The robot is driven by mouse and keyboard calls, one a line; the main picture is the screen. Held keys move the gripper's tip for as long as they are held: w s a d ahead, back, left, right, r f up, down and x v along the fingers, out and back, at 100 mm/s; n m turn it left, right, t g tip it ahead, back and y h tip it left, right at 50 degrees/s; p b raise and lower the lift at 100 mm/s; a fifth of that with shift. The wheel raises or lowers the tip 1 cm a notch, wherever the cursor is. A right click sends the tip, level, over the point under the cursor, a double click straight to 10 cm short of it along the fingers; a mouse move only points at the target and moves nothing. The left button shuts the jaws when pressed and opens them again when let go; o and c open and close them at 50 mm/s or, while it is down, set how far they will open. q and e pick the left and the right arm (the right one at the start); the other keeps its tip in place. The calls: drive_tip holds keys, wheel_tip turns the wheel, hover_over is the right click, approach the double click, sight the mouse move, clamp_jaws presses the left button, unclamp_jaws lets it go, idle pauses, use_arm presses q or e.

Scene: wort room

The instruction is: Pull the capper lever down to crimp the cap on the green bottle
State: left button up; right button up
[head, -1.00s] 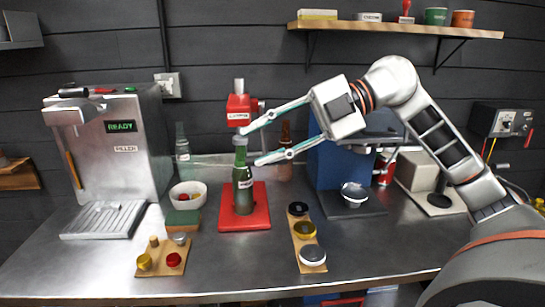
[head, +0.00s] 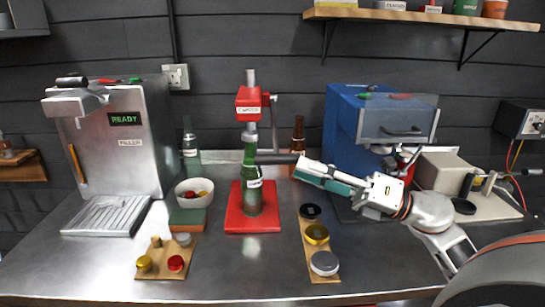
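The green bottle (head: 252,195) stands upright on the red base of the bottle capper (head: 248,222). The capper's red head (head: 249,103) is above the bottle's neck. A dark bar, seemingly the capper lever (head: 278,158), lies level across the picture beside the bottle's neck. My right gripper (head: 299,167) reaches in from the right, with its fingertips at the bar's right end. The fingers look close together, but overlap hides whether they clasp the bar. The cap is too small to make out. My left gripper is not in view.
A wooden board with several round pieces (head: 317,233) lies right of the capper. A white bowl (head: 194,191) and a green-topped block (head: 187,219) are left of it. A steel machine (head: 122,150) stands at left, a blue machine (head: 345,130) at right. The front counter is mostly clear.

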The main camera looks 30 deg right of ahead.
sight(284, 160)
drive_tip(key=shift+w+a+r+p, duration=0.3)
drive_tip(key=shift+a+r+p, duration=0.05)
drive_tip(key=shift+a+r, duration=0.4)
drive_tip(key=p+x, duration=0.1)
drive_tip(key=x, duration=0.2)
drive_tip(key=shift+w+a, duration=0.2)
drive_tip(key=shift+w, duration=0.15)
drive_tip(key=shift+w+a, duration=0.45)
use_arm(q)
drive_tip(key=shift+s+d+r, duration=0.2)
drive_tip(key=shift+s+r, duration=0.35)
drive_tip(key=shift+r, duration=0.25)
use_arm(e)
clamp_jaws()
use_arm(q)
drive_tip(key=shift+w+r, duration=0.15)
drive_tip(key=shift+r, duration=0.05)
